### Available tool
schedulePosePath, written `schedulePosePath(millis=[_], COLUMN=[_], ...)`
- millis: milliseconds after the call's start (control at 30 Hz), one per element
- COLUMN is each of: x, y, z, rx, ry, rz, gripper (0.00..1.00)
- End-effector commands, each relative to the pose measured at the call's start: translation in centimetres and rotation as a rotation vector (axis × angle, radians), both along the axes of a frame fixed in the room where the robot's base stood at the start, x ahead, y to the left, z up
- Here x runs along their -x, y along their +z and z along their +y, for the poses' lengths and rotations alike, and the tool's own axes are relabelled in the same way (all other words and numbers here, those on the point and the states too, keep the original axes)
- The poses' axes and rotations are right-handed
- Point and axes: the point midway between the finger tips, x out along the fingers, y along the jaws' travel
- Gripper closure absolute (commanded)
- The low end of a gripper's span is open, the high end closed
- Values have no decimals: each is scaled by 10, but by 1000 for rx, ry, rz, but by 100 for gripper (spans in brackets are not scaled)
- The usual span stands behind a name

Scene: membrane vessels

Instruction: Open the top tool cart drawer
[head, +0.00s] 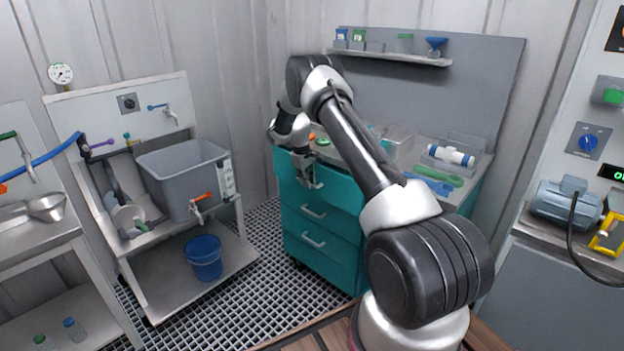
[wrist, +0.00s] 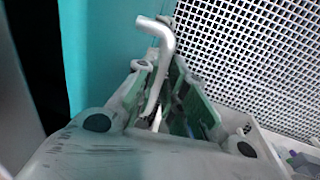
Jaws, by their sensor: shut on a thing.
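The teal tool cart (head: 322,268) stands in the middle of the head view, against the back wall. Its top drawer (head: 340,197) faces me, with two lower drawers below it showing pale bar handles. My gripper (head: 308,182) is at the front of the top drawer, pointing down. In the wrist view, my gripper (wrist: 168,112) is shut on the bent metal handle (wrist: 160,62), beside the teal drawer front (wrist: 95,45). The top drawer's left edge seems to stand slightly proud of the lower drawers; how far out it is I cannot tell. My arm hides the cart's right part.
A steel sink stand with a grey tub (head: 185,178) is to the left, and a blue bucket (head: 204,257) sits on its lower shelf. Grated floor (head: 262,235) lies clear between stand and cart. A blue-grey motor (head: 566,203) stands on the bench at right.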

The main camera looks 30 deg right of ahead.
Motion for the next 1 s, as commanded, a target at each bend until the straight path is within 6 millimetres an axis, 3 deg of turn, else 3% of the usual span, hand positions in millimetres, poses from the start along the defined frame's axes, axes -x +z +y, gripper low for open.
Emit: schedulePosePath(millis=[267, 700, 1000], x=[14, 54, 73], y=[0, 0, 1], z=[69, 180, 230], rx=[1, 0, 1], ry=[6, 5, 3], rz=[2, 1, 0], gripper=[100, 100, 100])
